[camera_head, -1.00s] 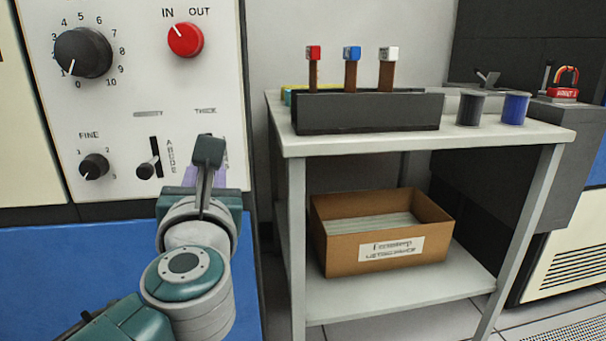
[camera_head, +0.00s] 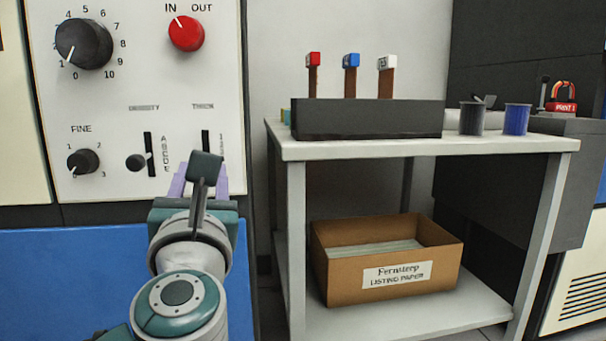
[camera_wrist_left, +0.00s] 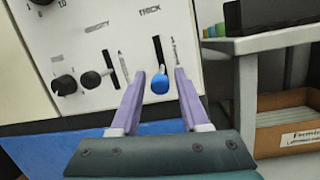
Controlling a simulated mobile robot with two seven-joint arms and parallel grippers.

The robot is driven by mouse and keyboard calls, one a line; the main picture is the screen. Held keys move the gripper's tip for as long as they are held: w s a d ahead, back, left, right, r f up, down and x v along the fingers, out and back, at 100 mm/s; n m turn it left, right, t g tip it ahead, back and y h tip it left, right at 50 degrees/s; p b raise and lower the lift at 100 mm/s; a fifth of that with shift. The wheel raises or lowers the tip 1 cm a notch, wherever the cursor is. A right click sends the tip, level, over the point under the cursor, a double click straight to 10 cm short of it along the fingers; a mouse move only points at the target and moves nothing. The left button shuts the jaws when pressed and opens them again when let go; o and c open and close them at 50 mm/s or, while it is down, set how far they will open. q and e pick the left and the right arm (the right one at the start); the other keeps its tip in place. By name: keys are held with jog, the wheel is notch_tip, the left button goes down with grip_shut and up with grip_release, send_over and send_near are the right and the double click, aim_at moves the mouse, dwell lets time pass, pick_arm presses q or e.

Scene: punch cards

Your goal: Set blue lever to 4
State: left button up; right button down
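The blue lever is a round blue knob (camera_wrist_left: 160,84) low on a dark vertical slot under the word THICK on the white panel. In the left wrist view it appears between the fingertips of my left gripper (camera_wrist_left: 160,72), which is open with a purple finger on each side. I cannot tell whether the fingers touch it. In the head view my left gripper (camera_head: 200,178) is in front of the panel's lower right. The upper part of the THICK slot (camera_head: 206,143) shows there, but the blue knob is hidden. The scale marks are too small to read.
A black-knobbed lever (camera_head: 136,162) and a FINE dial (camera_head: 83,161) are left of my gripper. A red IN/OUT knob (camera_head: 186,33) is above. A grey table (camera_head: 370,148) stands to the right with a black box (camera_head: 368,118) holding red-, blue- and white-topped sticks.

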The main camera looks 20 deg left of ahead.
pick_arm(q)
jog(key=shift+o, duration=0.6)
jog(key=v, duration=1)
jog(key=shift+p, duration=0.45)
